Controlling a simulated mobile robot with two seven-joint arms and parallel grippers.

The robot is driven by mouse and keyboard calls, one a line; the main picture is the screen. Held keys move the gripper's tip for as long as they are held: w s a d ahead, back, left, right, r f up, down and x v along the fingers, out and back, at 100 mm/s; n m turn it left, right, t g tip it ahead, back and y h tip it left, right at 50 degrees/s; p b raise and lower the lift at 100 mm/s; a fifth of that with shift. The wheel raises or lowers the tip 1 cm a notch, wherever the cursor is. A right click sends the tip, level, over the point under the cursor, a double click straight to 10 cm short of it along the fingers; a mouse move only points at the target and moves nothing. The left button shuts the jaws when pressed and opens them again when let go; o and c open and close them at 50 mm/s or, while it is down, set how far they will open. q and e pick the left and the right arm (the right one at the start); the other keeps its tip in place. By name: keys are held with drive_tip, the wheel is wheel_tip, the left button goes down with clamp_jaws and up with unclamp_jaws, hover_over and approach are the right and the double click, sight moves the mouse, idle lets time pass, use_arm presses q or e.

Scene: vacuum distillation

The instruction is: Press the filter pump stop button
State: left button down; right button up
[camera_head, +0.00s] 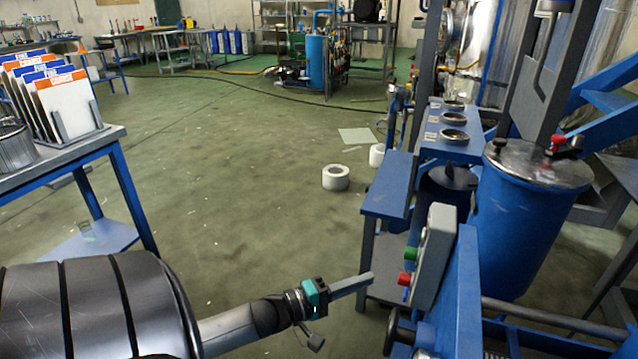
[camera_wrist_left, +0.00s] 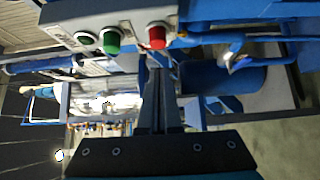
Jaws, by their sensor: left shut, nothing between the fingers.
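A grey control box (camera_head: 434,256) stands on the blue frame at the right in the head view. On its left face are a green button (camera_head: 410,254) and, lower down, a red button (camera_head: 404,279). My left gripper (camera_head: 370,277) is shut and empty, with its fingertips just left of the red button and a small gap between them. In the left wrist view, the red button (camera_wrist_left: 156,36) and green button (camera_wrist_left: 111,41) show on the box (camera_wrist_left: 70,20). The shut fingers (camera_wrist_left: 158,75) point toward the red button. My right gripper is not in view.
The blue frame (camera_head: 466,290) and a blue tank (camera_head: 520,215) stand right of the box. A blue side table (camera_head: 390,185) is behind it. White rolls (camera_head: 336,178) lie on the green floor, which is open in the middle.

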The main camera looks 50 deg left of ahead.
use_arm(q)
drive_tip(key=p+v, duration=0.2)
drive_tip(key=v, duration=0.5)
drive_tip(key=shift+s, duration=0.25)
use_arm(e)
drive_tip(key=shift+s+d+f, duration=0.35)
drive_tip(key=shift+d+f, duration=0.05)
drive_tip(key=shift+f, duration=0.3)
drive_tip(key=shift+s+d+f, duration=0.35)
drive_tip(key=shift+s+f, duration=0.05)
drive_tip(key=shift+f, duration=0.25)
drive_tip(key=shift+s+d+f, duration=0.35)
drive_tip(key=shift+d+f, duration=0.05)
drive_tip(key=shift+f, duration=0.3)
use_arm(q)
drive_tip(key=shift+a, duration=0.1)
